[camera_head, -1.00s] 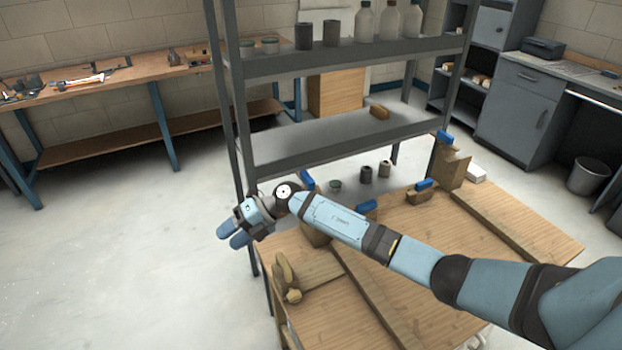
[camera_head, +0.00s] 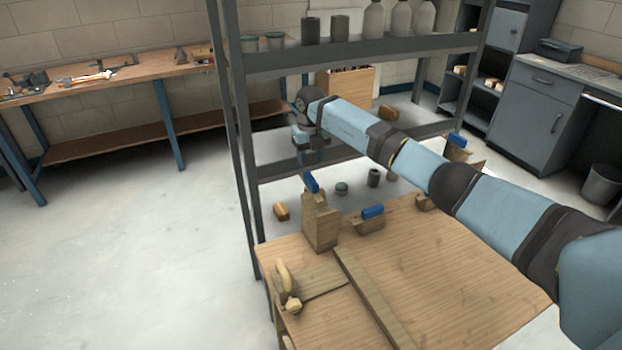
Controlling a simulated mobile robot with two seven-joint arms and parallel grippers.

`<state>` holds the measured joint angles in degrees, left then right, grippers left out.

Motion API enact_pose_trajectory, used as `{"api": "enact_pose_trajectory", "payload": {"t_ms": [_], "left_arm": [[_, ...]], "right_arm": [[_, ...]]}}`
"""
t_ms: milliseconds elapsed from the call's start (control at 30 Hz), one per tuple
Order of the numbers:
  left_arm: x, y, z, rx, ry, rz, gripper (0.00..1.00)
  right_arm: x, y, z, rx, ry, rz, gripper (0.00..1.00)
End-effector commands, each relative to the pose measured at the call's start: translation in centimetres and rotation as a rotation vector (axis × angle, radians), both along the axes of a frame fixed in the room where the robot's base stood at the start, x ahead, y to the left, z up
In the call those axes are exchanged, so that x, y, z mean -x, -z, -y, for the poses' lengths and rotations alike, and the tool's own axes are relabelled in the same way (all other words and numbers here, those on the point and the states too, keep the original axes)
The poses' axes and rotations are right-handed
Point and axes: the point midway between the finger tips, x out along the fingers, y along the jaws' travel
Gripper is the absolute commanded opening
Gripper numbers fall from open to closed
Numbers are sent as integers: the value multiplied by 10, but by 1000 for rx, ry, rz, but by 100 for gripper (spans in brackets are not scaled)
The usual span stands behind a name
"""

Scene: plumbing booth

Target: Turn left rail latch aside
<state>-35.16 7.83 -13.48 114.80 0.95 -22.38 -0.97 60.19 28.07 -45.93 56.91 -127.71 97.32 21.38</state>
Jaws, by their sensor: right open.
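A wooden workbench top (camera_head: 450,270) has a long wooden rail (camera_head: 372,298) on its left half. At its front left edge is a light wooden turning piece (camera_head: 284,276) with a round knob (camera_head: 292,304); it looks like a latch. Behind it stands an upright wooden block (camera_head: 321,224) with a blue tab (camera_head: 312,182). A lower block with a blue tab (camera_head: 373,212) is to its right. I cannot tell for sure which is the left rail latch. My right gripper (camera_head: 308,144) is open, raised before the shelf and away from these pieces; its fingers are partly hidden.
A grey metal shelf (camera_head: 360,58) with jars and bottles stands behind the bench. A small wooden piece (camera_head: 281,211) lies on the lower shelf. The floor at left is clear.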

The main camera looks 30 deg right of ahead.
Motion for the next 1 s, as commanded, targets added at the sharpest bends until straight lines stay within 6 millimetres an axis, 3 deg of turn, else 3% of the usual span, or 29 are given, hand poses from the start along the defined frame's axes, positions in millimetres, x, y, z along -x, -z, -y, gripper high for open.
{"api": "enact_pose_trajectory", "payload": {"t_ms": [200, 400, 800, 833, 1000], "left_arm": [[0, -2, -1, -4, 0, 0, 43], [1, 0, -1, -6, 1, -3, 43], [1, -1, -1, -7, 2, 1, 43], [1, -1, -1, -7, 2, 2, 43], [0, -4, -1, -6, 2, 6, 43]], "right_arm": [[0, 46, -1, -3, -1, -2, 47], [0, 72, -1, -4, 0, 0, 47], [0, 81, -1, -3, -2, 1, 47], [0, 81, -1, -3, -1, 1, 44], [0, 81, -1, -3, -1, 1, 5]]}}
